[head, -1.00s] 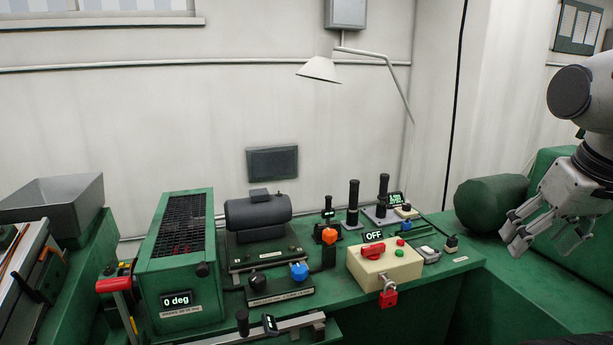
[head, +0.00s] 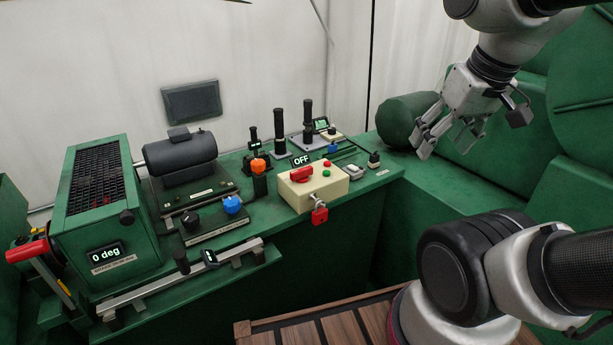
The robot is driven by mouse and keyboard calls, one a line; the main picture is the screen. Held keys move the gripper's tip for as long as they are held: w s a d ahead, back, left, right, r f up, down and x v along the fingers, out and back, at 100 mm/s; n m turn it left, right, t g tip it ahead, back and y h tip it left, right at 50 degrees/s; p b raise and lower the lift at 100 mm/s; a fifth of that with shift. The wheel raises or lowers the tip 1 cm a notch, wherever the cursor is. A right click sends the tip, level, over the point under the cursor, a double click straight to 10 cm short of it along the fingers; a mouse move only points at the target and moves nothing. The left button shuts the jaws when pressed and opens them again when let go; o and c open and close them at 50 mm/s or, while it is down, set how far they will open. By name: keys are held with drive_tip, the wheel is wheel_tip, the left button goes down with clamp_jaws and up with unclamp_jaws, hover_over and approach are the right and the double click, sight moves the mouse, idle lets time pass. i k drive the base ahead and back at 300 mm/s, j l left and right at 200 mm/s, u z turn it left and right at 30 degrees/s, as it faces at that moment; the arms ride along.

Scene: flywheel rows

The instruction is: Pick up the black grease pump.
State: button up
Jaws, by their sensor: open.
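I cannot tell for certain which of these is the black grease pump. My gripper (head: 438,142) is open, with nothing seen between its fingers. It hangs to the right of the cylinders, in front of a dark green roll, well apart from them.
A cream switch box (head: 328,190) showing OFF, with a red padlock (head: 319,214), stands in front of the cylinders. A dark motor (head: 180,158) and a green vented box (head: 104,230) are to the left. The green roll (head: 398,118) is beside my gripper. The right-hand green surface is clear.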

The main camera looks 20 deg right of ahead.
sight(278, 119)
drive_tip(key=u, duration=1.6)
drive_tip(key=l+z, duration=0.2)
drive_tip(key=z, duration=1.3)
drive_tip(key=i+l+u, duration=0.35)
drive_tip(key=l, duration=0.4)
drive_tip(key=i+l+u, duration=0.15)
drive_tip(key=l, duration=0.25)
drive_tip(key=i, duration=0.1)
